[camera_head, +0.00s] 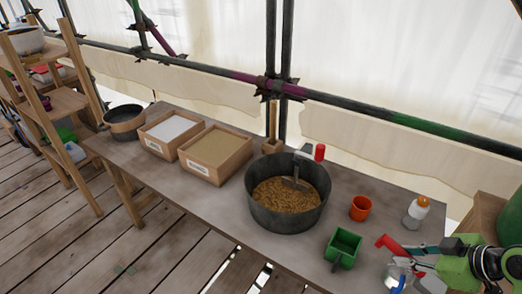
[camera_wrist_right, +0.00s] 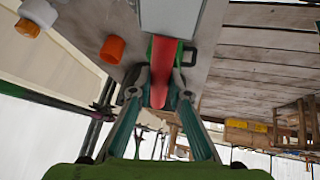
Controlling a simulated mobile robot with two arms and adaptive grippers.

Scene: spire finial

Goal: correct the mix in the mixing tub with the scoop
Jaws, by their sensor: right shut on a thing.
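The dark round mixing tub (camera_head: 288,222) stands on the workbench, holding a brown, grainy mix (camera_head: 285,202). A grey-bladed tool (camera_head: 295,184) rests in the mix, with a red grip at the tub's far rim. My right gripper (camera_head: 402,249) is at the bench's front right, shut on a red handle (camera_head: 388,243). That handle shows between the fingers in the right wrist view (camera_wrist_right: 162,75), with a pale grey flat part (camera_wrist_right: 170,18) beyond it. I cannot tell whether this is the scoop. A green open-topped box with a handle (camera_head: 343,248) lies left of the gripper. My left gripper is not in view.
Two labelled wooden boxes, one with white powder (camera_head: 172,128) and one with tan sand (camera_head: 216,148), stand left of the tub. A dark pan (camera_head: 124,122) is farther left. An orange cup (camera_head: 361,208) and a white bottle (camera_head: 416,213) stand at right. Scaffold poles run behind.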

